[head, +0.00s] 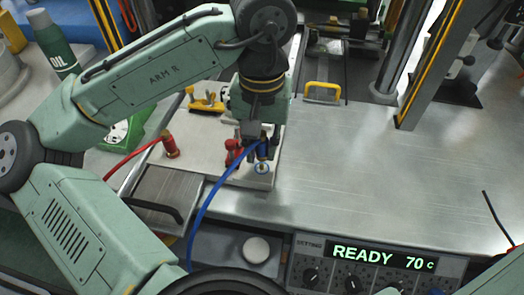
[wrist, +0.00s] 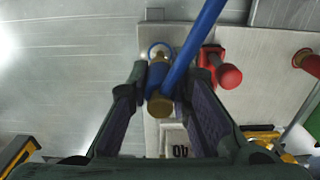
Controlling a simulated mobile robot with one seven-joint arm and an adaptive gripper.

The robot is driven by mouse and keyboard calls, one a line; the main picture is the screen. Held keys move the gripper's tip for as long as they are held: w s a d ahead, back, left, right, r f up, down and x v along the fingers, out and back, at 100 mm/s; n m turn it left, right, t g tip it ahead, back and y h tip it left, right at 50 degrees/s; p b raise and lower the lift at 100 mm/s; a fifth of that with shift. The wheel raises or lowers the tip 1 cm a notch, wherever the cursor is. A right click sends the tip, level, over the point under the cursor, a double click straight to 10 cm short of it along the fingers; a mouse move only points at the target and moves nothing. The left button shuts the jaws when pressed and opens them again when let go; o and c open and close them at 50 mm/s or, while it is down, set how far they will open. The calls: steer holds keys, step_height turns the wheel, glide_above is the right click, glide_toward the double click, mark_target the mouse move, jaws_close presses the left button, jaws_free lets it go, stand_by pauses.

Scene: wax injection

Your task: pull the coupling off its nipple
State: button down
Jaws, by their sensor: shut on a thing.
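My gripper (wrist: 168,82) is shut on the blue coupling (wrist: 156,76), which has a brass end towards the wrist camera. In the head view my gripper (head: 256,138) points down at the plate, and the coupling (head: 263,150) shows partly behind the fingers. The blue hose (head: 204,208) runs from the coupling towards the front. A brass nipple (wrist: 160,51) with a blue ring around it shows just beyond the coupling in the wrist view. The ring also shows on the plate in the head view. I cannot tell whether coupling and nipple still touch.
A red part (wrist: 228,75) stands close beside the right finger. A second red fitting (head: 170,147) with a red hose stands farther left. A yellow handle (head: 323,92) is behind. The metal table (head: 370,160) is clear to the right.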

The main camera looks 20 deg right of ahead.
steer(key=shift+r+p, duration=1.1)
steer(key=shift+r, duration=0.15)
steer(key=shift+s+f, duration=0.1)
